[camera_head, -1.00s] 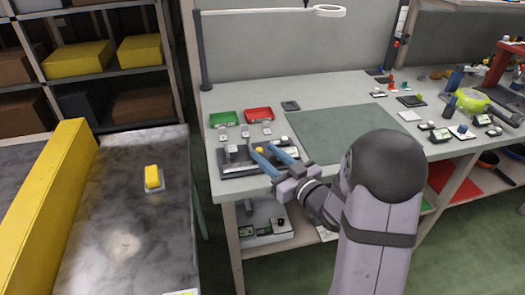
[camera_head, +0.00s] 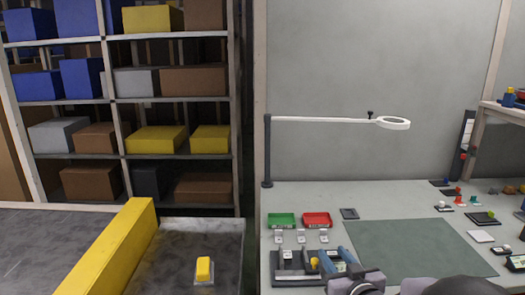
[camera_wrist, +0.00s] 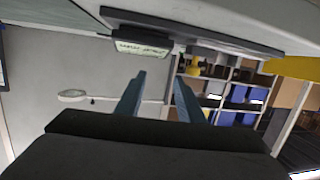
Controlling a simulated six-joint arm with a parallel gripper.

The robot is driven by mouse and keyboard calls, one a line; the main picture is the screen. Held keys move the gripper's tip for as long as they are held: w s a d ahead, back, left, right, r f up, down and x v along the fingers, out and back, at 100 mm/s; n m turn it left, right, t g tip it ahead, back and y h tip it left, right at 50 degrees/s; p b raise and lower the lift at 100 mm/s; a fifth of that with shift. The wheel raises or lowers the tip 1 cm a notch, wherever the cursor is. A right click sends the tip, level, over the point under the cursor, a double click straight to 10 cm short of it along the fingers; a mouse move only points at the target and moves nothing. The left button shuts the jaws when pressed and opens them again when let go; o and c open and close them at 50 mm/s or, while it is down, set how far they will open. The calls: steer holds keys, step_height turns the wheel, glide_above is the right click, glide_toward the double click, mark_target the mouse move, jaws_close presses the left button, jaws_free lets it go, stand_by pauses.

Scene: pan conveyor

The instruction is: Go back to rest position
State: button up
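My gripper (camera_head: 335,262) shows at the bottom of the head view, with its blue fingers over the front part of the workbench (camera_head: 385,205). In the wrist view the two blue fingers (camera_wrist: 158,98) stand apart with nothing between them, so it is open and empty. Close by is a dark fixture (camera_head: 290,278) with small parts on it. The fixture's dark plate and a small labelled display (camera_wrist: 140,48) show at the top of the wrist view, which is upside down. My arm is mostly cut off by the lower edge of the head view.
A green tray (camera_head: 281,219) and a red tray (camera_head: 317,219) lie behind the fixture. A green mat (camera_head: 420,248) covers the bench middle. A lamp (camera_head: 393,122) overhangs it. A conveyor with a yellow barrier (camera_head: 115,250) and a yellow block (camera_head: 204,269) stands left.

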steer(key=shift+s+d+r+m+g+h+p, duration=0.2)
steer(key=shift+s+m+g+h+p, duration=0.25)
steer(key=shift+m+g+h, duration=0.4)
steer(key=s+a+m+g, duration=0.1)
steer(key=s, duration=0.1)
steer(key=s+a+f+m+g+p, duration=0.1)
steer(key=s+g, duration=0.1)
steer(key=s+a+f+m+g+h, duration=0.1)
steer(key=s, duration=0.1)
steer(key=shift+s+a+f+p, duration=0.1)
steer(key=shift+s+f+p, duration=0.1)
steer(key=shift+s+p, duration=0.15)
steer(key=s+a+f+n+g+b, duration=0.1)
steer(key=s+f+g+b, duration=0.3)
steer(key=s+f, duration=0.55)
steer(key=s+a+f+n+g+b, duration=0.15)
steer(key=s+f+g, duration=0.45)
steer(key=s, duration=0.7)
step_height(320, 180, up, 21)
steer(key=p, duration=2)
steer(key=shift+w+d, duration=0.15)
steer(key=shift+d, duration=0.15)
